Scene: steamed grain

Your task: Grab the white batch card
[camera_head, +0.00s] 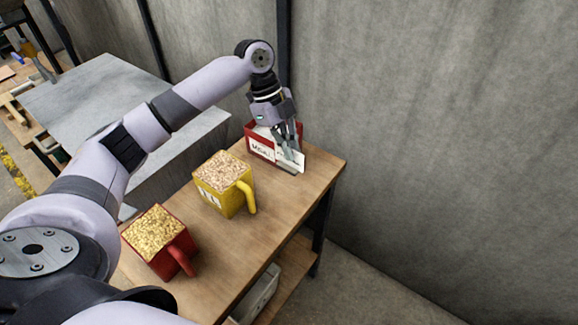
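My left gripper (289,147) reaches down from above at the far end of the wooden table. Its fingers are at a white card (293,162), which stands at the front right of a red box (258,148) with a label on its front. The fingers overlap the card in this view. I cannot tell whether they are closed on it or only beside it. The fingers hide part of the card and of the box. My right gripper is not in view.
A yellow mug (238,201) and a red mug (172,262), both filled with grain, stand nearer on the wooden table (232,266). A grey wall (430,130) rises behind. A grey-topped table (92,98) is at the left. The wooden table's right strip is clear.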

